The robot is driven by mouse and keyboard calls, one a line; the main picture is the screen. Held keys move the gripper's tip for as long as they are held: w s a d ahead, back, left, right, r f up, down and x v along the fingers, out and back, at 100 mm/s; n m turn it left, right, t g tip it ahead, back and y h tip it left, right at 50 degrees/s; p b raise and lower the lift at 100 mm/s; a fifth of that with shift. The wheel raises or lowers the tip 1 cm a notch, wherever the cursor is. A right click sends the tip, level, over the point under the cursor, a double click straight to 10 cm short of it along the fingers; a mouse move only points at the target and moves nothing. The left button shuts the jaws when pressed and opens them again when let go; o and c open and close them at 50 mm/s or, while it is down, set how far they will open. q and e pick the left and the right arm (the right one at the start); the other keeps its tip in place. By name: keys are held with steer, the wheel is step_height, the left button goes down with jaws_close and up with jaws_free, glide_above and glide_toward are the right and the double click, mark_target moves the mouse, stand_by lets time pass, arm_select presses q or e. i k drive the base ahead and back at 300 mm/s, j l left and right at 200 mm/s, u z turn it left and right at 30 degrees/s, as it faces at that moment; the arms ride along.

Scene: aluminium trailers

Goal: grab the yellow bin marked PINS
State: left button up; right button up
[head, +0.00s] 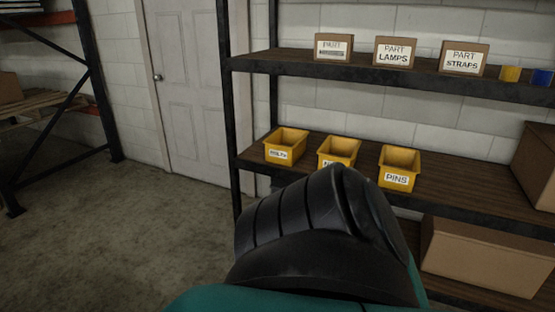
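The yellow bin marked PINS (400,168) stands upright on the middle shelf (462,185), the rightmost of three yellow bins. Its white label faces me and its open top looks empty. A black ribbed arm part of mine with a teal section fills the lower middle of the head view, in front of the shelf. It covers part of the shelf edge below the bins. Neither of my grippers shows in this view.
Another yellow bin (337,150) stands left of PINS, its label partly hidden; a third (286,146) is farther left. Boxes marked LAMPS (395,52) and STRAPS (464,58) stand on the upper shelf. A cardboard box (482,257) sits below. Floor at left is clear.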

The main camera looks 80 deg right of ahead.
mark_target(400, 166)
steer(key=z, duration=3.45)
steer(key=i+j+z, duration=0.15)
steer(key=i+z, duration=0.2)
steer(key=i, duration=0.4)
